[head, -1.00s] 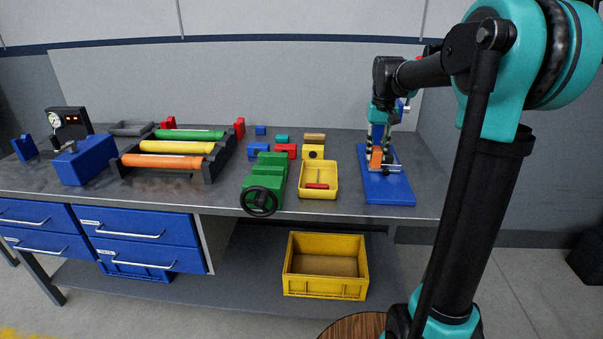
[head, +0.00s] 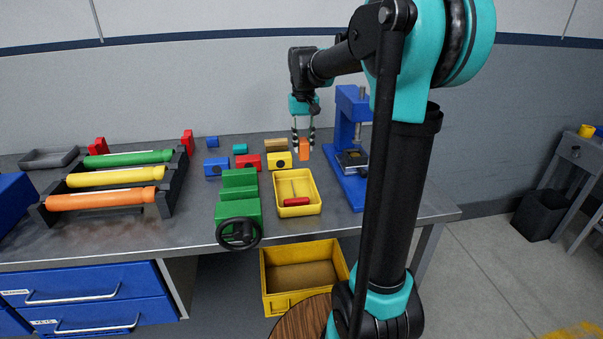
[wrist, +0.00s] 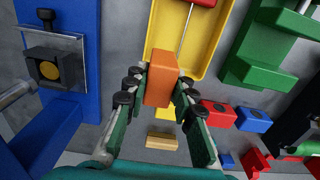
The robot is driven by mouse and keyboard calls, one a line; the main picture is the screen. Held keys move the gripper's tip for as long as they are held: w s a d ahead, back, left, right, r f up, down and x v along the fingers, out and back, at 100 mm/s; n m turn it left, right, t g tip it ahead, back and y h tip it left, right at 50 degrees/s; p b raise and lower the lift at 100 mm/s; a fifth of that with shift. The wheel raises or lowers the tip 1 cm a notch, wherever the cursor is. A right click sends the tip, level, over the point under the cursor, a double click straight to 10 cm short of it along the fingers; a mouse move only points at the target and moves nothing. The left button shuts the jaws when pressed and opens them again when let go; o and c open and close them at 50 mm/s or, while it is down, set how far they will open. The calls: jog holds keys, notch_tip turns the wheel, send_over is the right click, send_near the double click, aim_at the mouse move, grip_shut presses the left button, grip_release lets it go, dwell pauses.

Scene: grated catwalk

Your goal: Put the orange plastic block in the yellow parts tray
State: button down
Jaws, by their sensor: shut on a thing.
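My gripper (head: 304,142) is shut on the orange plastic block (head: 305,150) and holds it above the bench, just behind and right of the tray. The block also shows between the fingers in the wrist view (wrist: 162,78). The yellow parts tray (head: 316,190) sits on the bench in front of my gripper. A red piece (head: 296,202) and a thin rod lie in it. In the wrist view the tray (wrist: 222,40) is at the top, partly hidden by the block.
A blue press (head: 348,118) stands just right of my gripper. A green vise (head: 238,205) with a black handwheel is left of the tray. Small coloured blocks, among them a yellow one (head: 278,160), lie behind. A yellow crate (head: 280,304) stands below the bench.

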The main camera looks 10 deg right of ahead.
notch_tip(320, 180, down, 10)
jog(key=shift+r, duration=0.1)
jog(key=shift+s+f, duration=0.1)
jog(key=shift+f, duration=0.3)
jog(key=c, duration=1.3)
grip_release()
jog(key=shift+o, duration=0.2)
notch_tip(320, 180, up, 12)
jog(key=shift+r, duration=0.1)
